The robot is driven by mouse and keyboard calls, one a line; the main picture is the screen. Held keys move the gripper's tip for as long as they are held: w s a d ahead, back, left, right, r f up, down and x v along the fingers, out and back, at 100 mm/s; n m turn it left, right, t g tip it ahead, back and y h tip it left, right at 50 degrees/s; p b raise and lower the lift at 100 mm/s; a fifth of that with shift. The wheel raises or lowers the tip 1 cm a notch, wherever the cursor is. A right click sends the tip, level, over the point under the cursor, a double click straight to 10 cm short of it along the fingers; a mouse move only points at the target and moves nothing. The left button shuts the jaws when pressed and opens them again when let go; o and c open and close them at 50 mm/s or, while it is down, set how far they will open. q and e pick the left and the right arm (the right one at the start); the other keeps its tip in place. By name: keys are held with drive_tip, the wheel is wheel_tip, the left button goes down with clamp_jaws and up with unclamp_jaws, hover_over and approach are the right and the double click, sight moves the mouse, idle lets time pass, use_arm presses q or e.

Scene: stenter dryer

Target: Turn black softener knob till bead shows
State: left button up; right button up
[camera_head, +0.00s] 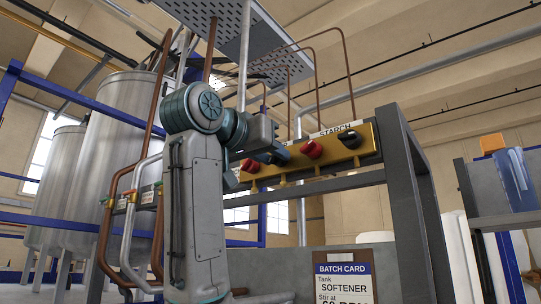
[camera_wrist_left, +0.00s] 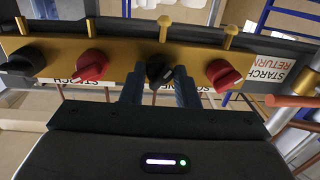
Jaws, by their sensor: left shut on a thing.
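A brass-coloured panel (camera_head: 335,152) carries a row of red and black knobs. My left gripper (camera_head: 285,154) reaches it from the left. In the left wrist view, which is upside down, my left gripper (camera_wrist_left: 160,84) is shut on a black knob (camera_wrist_left: 157,69) between two red knobs. The fingers and the gripper body cover part of the label by this knob, so I cannot read it fully. In the head view my gripper hides this knob. I can make out no bead in either view. My right gripper is out of view.
Another black knob (camera_head: 350,138) sits at the panel's right end, beside a red knob (camera_head: 312,149) and a STARCH label. Another red knob (camera_head: 250,165) is at the left. A batch card (camera_head: 343,283) reads SOFTENER. A grey post (camera_head: 408,190) stands right; metal tanks (camera_head: 112,160) stand left.

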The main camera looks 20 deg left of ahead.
use_arm(q)
drive_tip(key=shift+f+n+b, duration=0.2)
drive_tip(key=shift+n+b, duration=0.1)
drive_tip(key=shift+b, duration=0.15)
drive_tip(key=shift+r+n+b, duration=0.1)
drive_tip(key=shift+n+b, duration=0.35)
drive_tip(key=shift+n, duration=0.05)
drive_tip(key=shift+r, duration=0.15)
drive_tip(key=o, duration=1)
drive_tip(key=shift+c, duration=0.2)
drive_tip(key=shift+s, duration=0.1)
